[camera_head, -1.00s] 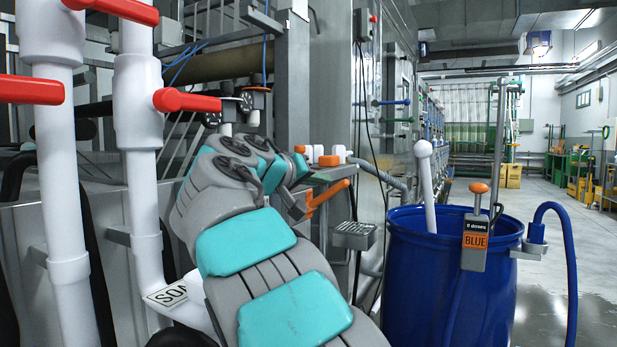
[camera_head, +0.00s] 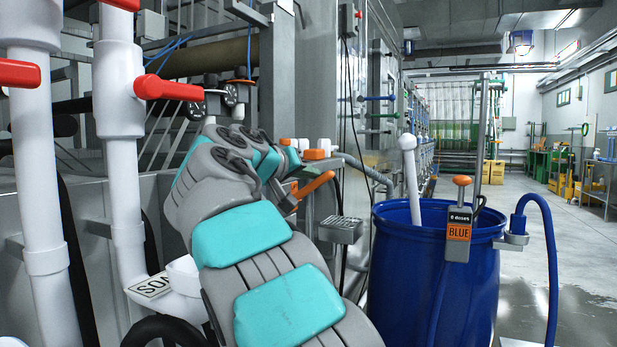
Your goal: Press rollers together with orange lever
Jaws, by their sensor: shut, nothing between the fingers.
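The orange lever (camera_head: 316,186) is a short bar on the grey machine, right of the end of my arm. It slants, with its right end higher. My gripper (camera_head: 281,199) is small and mostly hidden behind my grey and turquoise arm. What shows of it is a dark grey tip close to the lever's lower left end, shut and empty. I cannot tell whether it touches the lever. The rollers are not clearly visible; a brownish horizontal cylinder (camera_head: 212,58) shows at the upper left, partly behind pipes.
White pipes with red handles (camera_head: 168,88) stand at the left, close to my arm. A blue barrel (camera_head: 425,285) with a dosing tag (camera_head: 459,232) stands at the right. A grey perforated box (camera_head: 341,229) sits below the lever. The floor at far right (camera_head: 545,225) is open.

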